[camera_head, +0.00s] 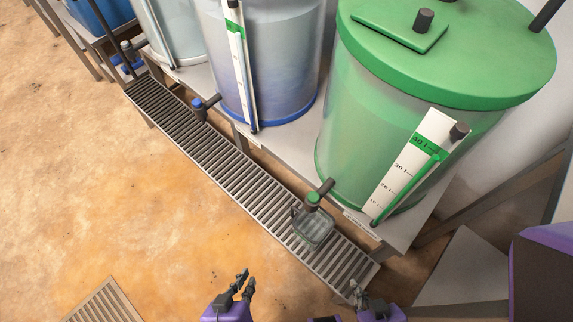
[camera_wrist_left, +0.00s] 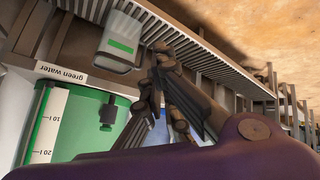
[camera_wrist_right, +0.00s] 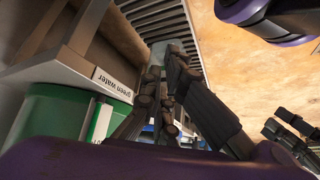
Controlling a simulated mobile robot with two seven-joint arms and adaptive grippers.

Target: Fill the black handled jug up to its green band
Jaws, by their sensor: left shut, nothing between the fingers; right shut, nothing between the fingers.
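The clear jug (camera_head: 314,231) with a dark handle stands on the slatted grate (camera_head: 230,160), below the green-topped tap (camera_head: 313,198) of the green tank (camera_head: 350,130). Its green band (camera_wrist_left: 120,46) shows in the left wrist view. I cannot tell the water level in it. My left gripper (camera_head: 246,278) is shut and empty, in front of the grate, apart from the jug. My right gripper (camera_head: 359,292) is shut and empty near the grate's right end, also apart from the jug. The right wrist view shows only a pale part of the jug (camera_wrist_right: 168,47), partly behind the fingers.
A blue-based tank (camera_head: 265,90) with a blue tap (camera_head: 200,105) stands left of the green one, and another tank (camera_head: 175,30) beyond it. A gauge (camera_head: 408,170) is on the green tank. A "green water" label (camera_wrist_left: 62,74) is on the shelf edge. A grate lies on the floor (camera_head: 105,303).

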